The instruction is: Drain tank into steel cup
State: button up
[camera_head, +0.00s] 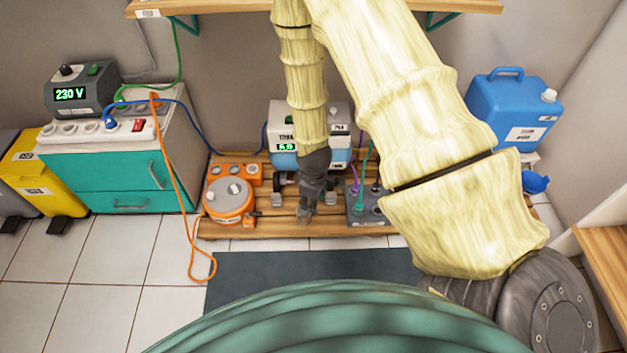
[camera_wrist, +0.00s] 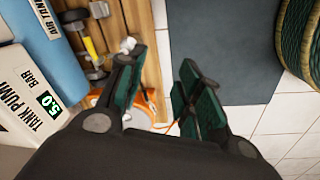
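The tank unit stands on a wooden pallet. Its white pump box (camera_head: 283,120), with a lit green display, sits above the blue air tank (camera_head: 284,160). In the wrist view the pump box (camera_wrist: 22,95) reads 5.0 bar, and the blue air tank (camera_wrist: 42,45) lies beside it. A yellow-and-grey fitting (camera_wrist: 90,48) is next to the tank. My gripper (camera_head: 304,216) hangs pointing down in front of the tank. In the wrist view my gripper (camera_wrist: 158,92) has its fingers apart with nothing between them. I cannot make out a steel cup for certain.
On the pallet (camera_head: 262,228) are an orange round unit (camera_head: 229,205) at left and a grey box (camera_head: 366,208) with cables at right. An orange cable (camera_head: 180,190) hangs to the floor. A blue canister (camera_head: 510,112) stands at right. A dark mat (camera_head: 300,272) lies in front.

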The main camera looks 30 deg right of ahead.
jog(key=w+d+f+n+b, duration=0.2)
jog(key=w+d+b, duration=0.3)
jog(key=w+b, duration=0.25)
jog(key=w+d+f+n+b, duration=0.35)
jog(key=w+b, duration=0.25)
jog(key=b, duration=0.3)
jog(key=shift+m+h, duration=0.3)
jog(key=shift+m, duration=0.05)
jog(key=f+b, duration=0.1)
jog(key=f, duration=0.2)
jog(key=w+d+f+b, duration=0.1)
jog(key=f+b, duration=0.1)
jog(key=f, duration=0.1)
jog(key=f+b, duration=0.2)
jog(key=f, duration=0.1)
jog(key=shift+w+d+f, duration=0.2)
jog(key=shift+w+d, duration=0.1)
jog(key=shift+d, duration=0.05)
grip_shut()
